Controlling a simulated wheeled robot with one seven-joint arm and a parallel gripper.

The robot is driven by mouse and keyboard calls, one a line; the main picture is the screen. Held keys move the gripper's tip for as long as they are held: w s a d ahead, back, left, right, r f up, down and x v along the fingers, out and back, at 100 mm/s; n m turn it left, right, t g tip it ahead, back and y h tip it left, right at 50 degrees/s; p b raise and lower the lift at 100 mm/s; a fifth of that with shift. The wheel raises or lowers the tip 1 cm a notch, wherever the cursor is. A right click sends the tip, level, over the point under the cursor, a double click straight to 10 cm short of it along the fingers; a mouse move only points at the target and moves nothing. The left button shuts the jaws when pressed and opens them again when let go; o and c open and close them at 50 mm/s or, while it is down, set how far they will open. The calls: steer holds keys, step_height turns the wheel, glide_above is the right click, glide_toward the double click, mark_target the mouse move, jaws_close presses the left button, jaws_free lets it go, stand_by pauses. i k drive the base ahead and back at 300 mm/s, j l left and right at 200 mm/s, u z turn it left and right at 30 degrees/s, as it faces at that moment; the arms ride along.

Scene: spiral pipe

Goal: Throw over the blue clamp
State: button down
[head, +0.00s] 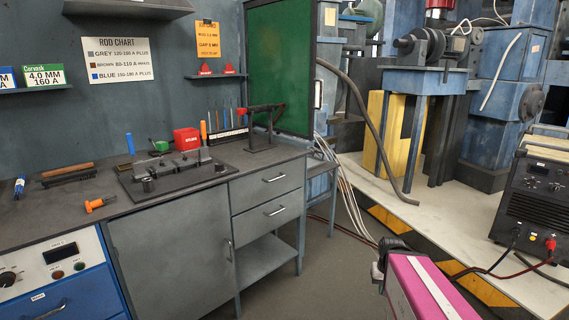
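The blue clamp handle (130,144) stands upright at the left end of a dark fixture plate (140,187) on the grey workbench. An orange clamp handle (204,132) stands upright toward the fixture's right end. A grey pipe-like workpiece or block (172,167) lies between them. A magenta part with a white stripe at the bottom right looks like my arm, with a dark end piece (391,250). It is well to the right of the bench and apart from the clamps.
An orange-handled tool (98,204) and a small blue bottle-like item (20,186) lie on the left of the bench. A red box (187,139) and a torch on a stand (262,112) are behind and right. The floor (325,265) between bench and arm is clear.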

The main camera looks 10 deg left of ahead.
mark_target(133, 152)
steer(key=u, duration=1.8)
